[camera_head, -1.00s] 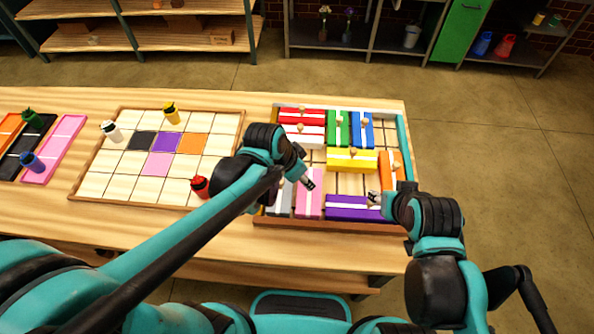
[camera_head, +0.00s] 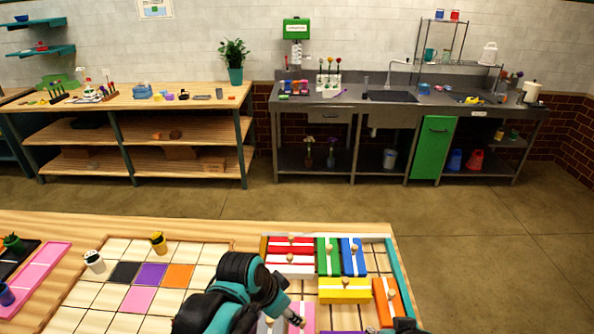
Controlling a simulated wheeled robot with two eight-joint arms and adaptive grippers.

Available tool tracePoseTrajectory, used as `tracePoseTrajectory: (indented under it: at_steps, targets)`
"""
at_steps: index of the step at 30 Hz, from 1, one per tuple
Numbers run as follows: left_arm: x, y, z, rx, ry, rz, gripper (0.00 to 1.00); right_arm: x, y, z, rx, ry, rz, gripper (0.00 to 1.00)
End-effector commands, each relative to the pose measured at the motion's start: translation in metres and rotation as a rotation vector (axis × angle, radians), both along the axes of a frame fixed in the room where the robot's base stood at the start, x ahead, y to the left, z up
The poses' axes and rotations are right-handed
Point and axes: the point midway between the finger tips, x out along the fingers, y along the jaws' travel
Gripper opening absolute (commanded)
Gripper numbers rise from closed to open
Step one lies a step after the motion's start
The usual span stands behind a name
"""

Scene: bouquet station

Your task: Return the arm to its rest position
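My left gripper (camera_head: 296,315) reaches over the lower left part of the block tray from the left. Whether its fingers are open or shut is too small to tell. Only a dark upper part of my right arm (camera_head: 403,326) shows at the bottom edge, and its gripper is out of view. The tray (camera_head: 391,262) has a teal right side and holds red, green, blue, yellow, orange and pink knobbed blocks. My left arm covers part of the tray and of the tiled board.
The tiled board (camera_head: 200,258) lies left of the tray, with a yellow pot (camera_head: 158,243) and a white pot (camera_head: 94,262) on it. Pink (camera_head: 40,284) and black strips lie at far left. Open floor separates this table from the wooden bench (camera_head: 130,103) and metal sink counter (camera_head: 330,97).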

Motion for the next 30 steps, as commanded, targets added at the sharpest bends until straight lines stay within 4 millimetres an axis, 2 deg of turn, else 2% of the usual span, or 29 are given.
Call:
tracePoseTrajectory:
  at_steps: [2,5,12,15,21,30]
  targets:
    - [-0.003,0.007,-0.002,0.0,-0.008,0.034,0.41,0.0,0.0,-0.003,0.0,0.0,0.0,0.41]
    - [-0.01,0.03,-0.006,-0.004,-0.032,0.149,0.41,0.0,0.0,-0.013,0.0,0.0,0.0,0.41]
    - [-0.042,0.105,-0.025,-0.044,-0.139,0.555,0.41,0.0,0.0,-0.04,0.0,0.0,0.0,0.41]
    - [-0.053,0.125,-0.032,-0.065,-0.181,0.676,0.41,0.0,0.0,-0.047,0.0,0.0,0.0,0.41]
    - [-0.061,0.141,-0.036,-0.088,-0.218,0.779,0.41,0.0,0.0,-0.05,0.0,0.0,0.0,0.41]
    - [-0.061,0.141,-0.035,-0.089,-0.218,0.781,0.41,0.0,0.0,-0.049,0.0,0.0,0.0,0.41]
